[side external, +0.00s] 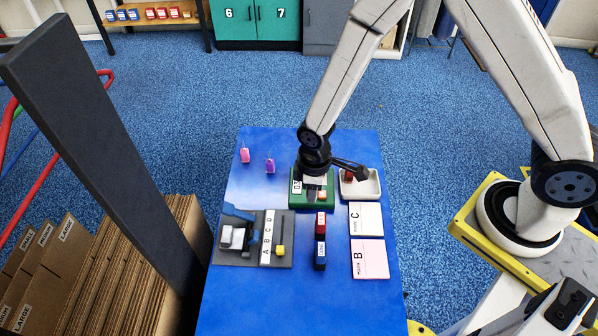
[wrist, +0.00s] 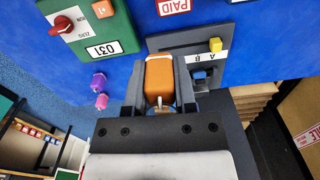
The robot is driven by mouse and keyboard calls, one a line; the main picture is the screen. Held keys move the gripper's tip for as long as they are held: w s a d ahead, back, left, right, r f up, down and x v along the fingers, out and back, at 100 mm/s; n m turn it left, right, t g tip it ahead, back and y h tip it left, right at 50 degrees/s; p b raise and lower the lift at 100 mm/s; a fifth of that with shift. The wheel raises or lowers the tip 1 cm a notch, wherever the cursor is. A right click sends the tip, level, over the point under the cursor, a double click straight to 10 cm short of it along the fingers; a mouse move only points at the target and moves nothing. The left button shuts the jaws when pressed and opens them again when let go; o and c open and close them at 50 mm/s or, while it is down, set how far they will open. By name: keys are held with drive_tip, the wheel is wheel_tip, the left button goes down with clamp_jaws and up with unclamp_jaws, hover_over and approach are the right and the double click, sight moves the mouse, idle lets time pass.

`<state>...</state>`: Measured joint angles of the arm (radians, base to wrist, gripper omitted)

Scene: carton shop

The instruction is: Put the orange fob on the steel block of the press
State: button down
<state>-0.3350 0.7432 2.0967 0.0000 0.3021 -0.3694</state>
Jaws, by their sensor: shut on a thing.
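My gripper (wrist: 160,82) is shut on the orange fob (wrist: 159,75), which sits between its two dark fingers in the wrist view. In the side view my gripper (side external: 314,170) is above the green box, and I cannot make out the fob there. The grey press (side external: 283,255) stands at the left front of the blue table, with a blue lever, a lettered A to D strip and a yellow knob. A pale block (side external: 232,238), apparently the steel block, is at its left end. The press (wrist: 160,44) also shows in the wrist view, partly hidden by my gripper.
The green box (wrist: 118,28) has a red knob and an orange part. Pink (side external: 244,155) and purple (side external: 269,165) fobs lie at the back left. Red (side external: 320,222) and navy (side external: 319,255) stamps stand right of the press. A white tray (side external: 372,188) and cards C (side external: 366,219) and B (side external: 369,259) are farther right.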

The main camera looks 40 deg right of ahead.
drive_tip(key=s+a+r+n, duration=0.15)
drive_tip(key=s+a, duration=0.25)
drive_tip(key=a, duration=0.6)
hover_over(239, 239)
drive_tip(key=shift+m, duration=0.25)
drive_tip(key=shift+s+d+f, duration=0.1)
drive_tip(key=shift+f, duration=2.05)
drive_tip(key=shift+s+d+f, duration=0.1)
drive_tip(key=shift+f, duration=2.05)
drive_tip(key=shift+w+a+f, duration=0.2)
drive_tip(key=shift+w+f, duration=0.1)
drive_tip(key=shift+f, duration=1.5)
drive_tip(key=shift+f, duration=0.15)
drive_tip(key=shift+c, duration=2.1)
unclamp_jaws()
